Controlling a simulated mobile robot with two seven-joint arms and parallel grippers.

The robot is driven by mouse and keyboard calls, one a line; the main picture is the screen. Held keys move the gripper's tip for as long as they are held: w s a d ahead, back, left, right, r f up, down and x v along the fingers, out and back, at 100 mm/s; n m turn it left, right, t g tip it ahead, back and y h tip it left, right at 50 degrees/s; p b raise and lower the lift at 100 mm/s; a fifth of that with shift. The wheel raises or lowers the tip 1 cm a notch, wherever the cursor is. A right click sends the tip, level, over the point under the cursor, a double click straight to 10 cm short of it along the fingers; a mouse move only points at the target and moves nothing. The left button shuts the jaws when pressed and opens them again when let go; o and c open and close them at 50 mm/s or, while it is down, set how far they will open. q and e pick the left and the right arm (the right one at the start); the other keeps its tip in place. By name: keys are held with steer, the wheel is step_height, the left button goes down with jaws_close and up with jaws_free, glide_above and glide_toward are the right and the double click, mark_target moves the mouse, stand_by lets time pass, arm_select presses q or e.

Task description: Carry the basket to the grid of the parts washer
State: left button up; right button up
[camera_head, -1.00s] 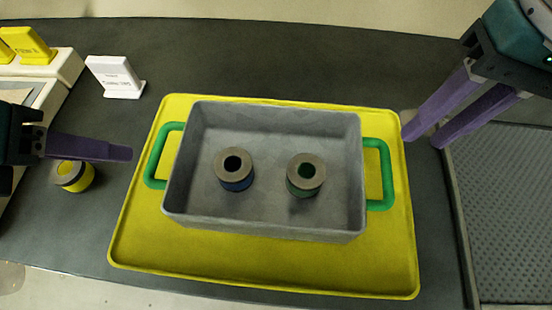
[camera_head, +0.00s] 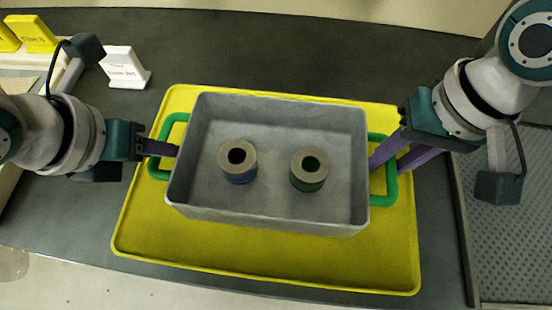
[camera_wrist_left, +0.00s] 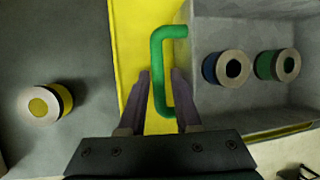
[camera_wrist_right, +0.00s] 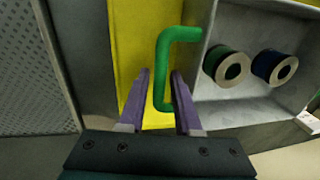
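The grey basket (camera_head: 275,213) sits on a yellow tray (camera_head: 260,268) and has a green handle at each end. Inside stand a blue ringed part (camera_head: 238,161) and a green ringed part (camera_head: 309,170). My left gripper (camera_wrist_left: 160,82) is open, its purple fingers on either side of the left green handle (camera_wrist_left: 157,60). My right gripper (camera_wrist_right: 160,82) is open, its fingers on either side of the right green handle (camera_wrist_right: 162,60). The parts washer's grid (camera_head: 510,240) is a grey perforated surface at the right.
A yellow ringed part (camera_wrist_left: 47,103) lies on the dark table left of the tray, hidden in the head view. A white label stand (camera_head: 124,68) and a yellow label stand (camera_head: 32,33) are at the back left. The table behind the tray is clear.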

arm_select(q)
jaws_close()
arm_select(e)
jaws_close()
arm_select(q)
steer(key=shift+r, duration=0.1)
stand_by(1.1)
